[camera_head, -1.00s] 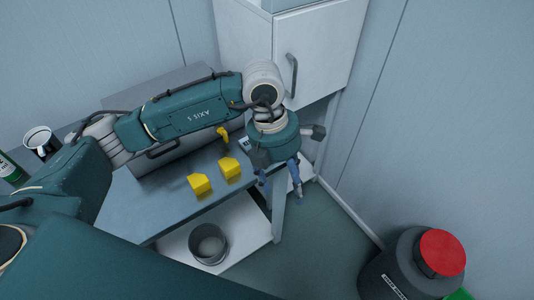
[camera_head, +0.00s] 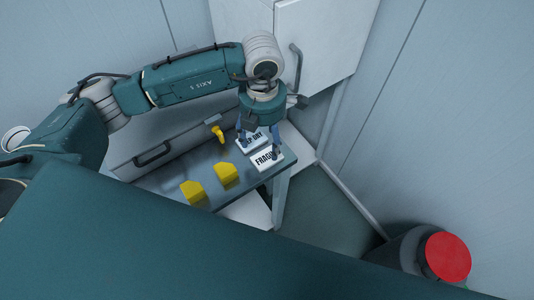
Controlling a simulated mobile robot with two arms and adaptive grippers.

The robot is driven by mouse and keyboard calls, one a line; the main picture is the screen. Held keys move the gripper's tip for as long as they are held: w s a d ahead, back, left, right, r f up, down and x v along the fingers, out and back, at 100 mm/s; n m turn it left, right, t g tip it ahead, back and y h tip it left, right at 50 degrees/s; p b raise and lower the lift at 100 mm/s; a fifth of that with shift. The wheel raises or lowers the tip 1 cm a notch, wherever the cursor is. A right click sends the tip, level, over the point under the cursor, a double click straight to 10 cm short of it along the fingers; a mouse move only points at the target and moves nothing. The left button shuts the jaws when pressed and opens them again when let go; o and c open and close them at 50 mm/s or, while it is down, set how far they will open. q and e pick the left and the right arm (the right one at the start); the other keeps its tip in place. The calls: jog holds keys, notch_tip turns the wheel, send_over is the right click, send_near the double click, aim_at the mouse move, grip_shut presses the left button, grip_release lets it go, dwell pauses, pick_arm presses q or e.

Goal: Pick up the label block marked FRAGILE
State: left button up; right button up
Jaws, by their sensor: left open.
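The label block marked FRAGILE (camera_head: 268,160) is white with black lettering, and its last letters are partly covered. It lies near the right end of the grey table (camera_head: 215,200). A second white block (camera_head: 254,138), whose visible letters read "P DRY", lies just behind it. My left gripper (camera_head: 259,147) points down over these two blocks with its fingers apart. One finger is at the left of the blocks and the other at the right. I cannot tell whether they touch either block. My right gripper is out of view.
Two yellow blocks (camera_head: 227,174) (camera_head: 193,192) stand left of the label blocks, and a smaller yellow piece (camera_head: 217,133) is behind. A grey case with a handle (camera_head: 152,155) lines the table's back. A white cabinet (camera_head: 325,40) hangs above. A red-topped canister (camera_head: 447,256) stands at lower right.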

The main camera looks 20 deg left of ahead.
aim_at(265, 154)
pick_arm(q)
jog(key=shift+f, duration=0.65)
notch_tip(265, 154, down, 4)
jog(key=shift+w+d+f+p, duration=0.1)
jog(key=shift+f+p, duration=0.15)
jog(key=shift+p, duration=0.9)
jog(key=shift+f, duration=0.25)
jog(key=c, duration=0.5)
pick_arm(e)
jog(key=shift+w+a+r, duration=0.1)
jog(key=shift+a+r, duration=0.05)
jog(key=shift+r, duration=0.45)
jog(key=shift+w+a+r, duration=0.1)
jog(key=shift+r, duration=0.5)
